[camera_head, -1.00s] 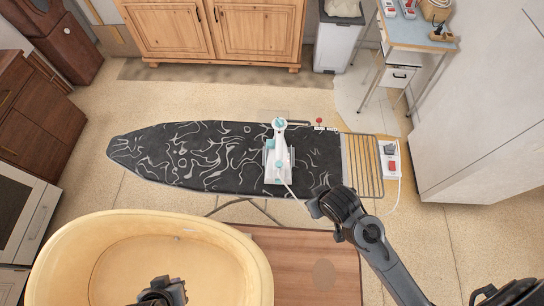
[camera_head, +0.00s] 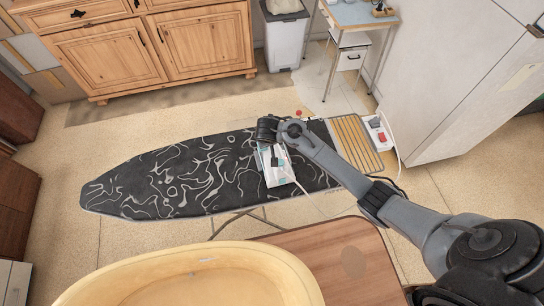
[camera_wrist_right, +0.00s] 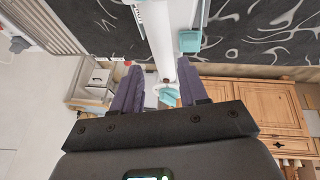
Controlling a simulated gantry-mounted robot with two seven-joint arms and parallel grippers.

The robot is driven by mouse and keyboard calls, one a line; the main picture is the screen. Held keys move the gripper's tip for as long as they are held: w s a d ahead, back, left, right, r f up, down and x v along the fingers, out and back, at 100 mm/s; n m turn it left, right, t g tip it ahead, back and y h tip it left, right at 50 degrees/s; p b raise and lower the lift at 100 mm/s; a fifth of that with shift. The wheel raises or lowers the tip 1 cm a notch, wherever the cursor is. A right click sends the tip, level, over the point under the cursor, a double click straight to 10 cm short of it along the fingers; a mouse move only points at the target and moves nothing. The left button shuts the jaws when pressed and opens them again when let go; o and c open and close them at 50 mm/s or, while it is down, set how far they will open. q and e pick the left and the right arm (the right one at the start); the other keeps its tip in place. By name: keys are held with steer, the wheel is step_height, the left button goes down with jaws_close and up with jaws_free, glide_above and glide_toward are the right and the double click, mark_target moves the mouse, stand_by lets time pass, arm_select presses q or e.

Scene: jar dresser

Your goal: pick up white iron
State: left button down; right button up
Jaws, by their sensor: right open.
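The white iron (camera_head: 274,172), with teal parts, is on the black patterned ironing board (camera_head: 150,185) in the head view. My right arm and gripper cover its upper part there. In the right wrist view, the iron's white body (camera_wrist_right: 158,30) runs between the two fingers of my right gripper (camera_wrist_right: 159,66), and its teal parts show beside and beyond them. The right gripper is open, with its fingers on either side of the white body. Contact cannot be told. My left gripper is not in view.
A yellow tub (camera_head: 190,275) stands in front, beside a brown wooden surface (camera_head: 335,255). A metal rack (camera_head: 357,145) is at the board's right end, with a red-and-white power socket (camera_head: 380,133) beside it. A wooden cabinet (camera_head: 155,50) stands behind, across open floor.

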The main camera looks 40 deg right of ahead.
steer(key=shift+x, duration=3.3)
steer(key=shift+a, duration=0.15)
steer(key=shift+f, duration=0.3)
steer(key=shift+c, duration=0.3)
jaws_close()
steer(key=shift+w+r, duration=0.1)
